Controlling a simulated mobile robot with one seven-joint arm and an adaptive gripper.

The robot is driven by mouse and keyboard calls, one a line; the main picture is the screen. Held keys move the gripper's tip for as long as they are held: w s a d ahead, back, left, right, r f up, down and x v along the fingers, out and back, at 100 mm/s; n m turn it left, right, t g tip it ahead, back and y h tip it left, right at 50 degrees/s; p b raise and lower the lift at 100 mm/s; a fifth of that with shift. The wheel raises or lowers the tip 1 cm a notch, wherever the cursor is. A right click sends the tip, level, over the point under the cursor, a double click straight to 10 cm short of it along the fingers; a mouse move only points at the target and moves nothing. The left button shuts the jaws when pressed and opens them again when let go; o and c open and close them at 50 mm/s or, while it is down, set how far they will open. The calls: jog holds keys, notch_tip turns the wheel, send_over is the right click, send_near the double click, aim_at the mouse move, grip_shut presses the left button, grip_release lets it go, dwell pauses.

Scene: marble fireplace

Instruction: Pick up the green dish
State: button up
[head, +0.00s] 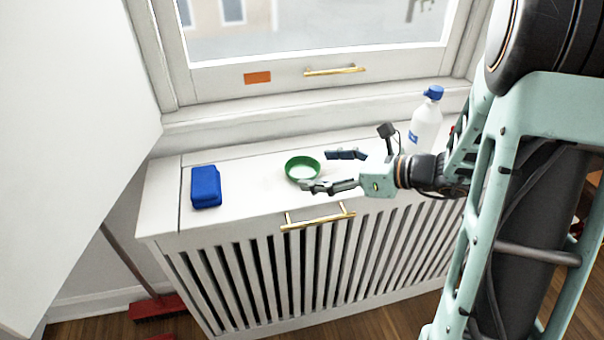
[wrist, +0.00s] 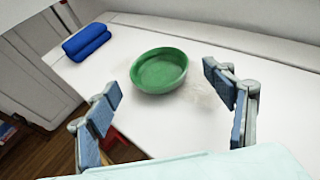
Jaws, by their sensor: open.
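The green dish (head: 303,168) is a small round bowl on the white radiator cover (head: 250,198) below the window. My gripper (head: 338,171) is open, reaching in from the right, with its fingertips close to the dish's right side. In the wrist view the green dish (wrist: 160,71) lies ahead, between the lines of the two spread fingers and just beyond their tips. My gripper (wrist: 165,98) holds nothing there. I cannot tell whether a fingertip touches the dish in the head view.
A blue folded item (head: 206,187) lies left on the cover and also shows in the wrist view (wrist: 87,42). A white bottle with a blue cap (head: 425,122) stands at the right. A gold handle (head: 318,216) is on the front edge. The cover between blue item and dish is clear.

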aim_at(291, 166)
jog(key=b+x, duration=0.1)
jog(key=x, duration=0.4)
jog(key=shift+a+r+b, duration=0.2)
jog(key=shift+b, duration=0.15)
jog(key=shift+c, duration=0.6)
jog(key=c, duration=1)
jog(key=shift+c, duration=0.8)
jog(key=shift+r, duration=0.15)
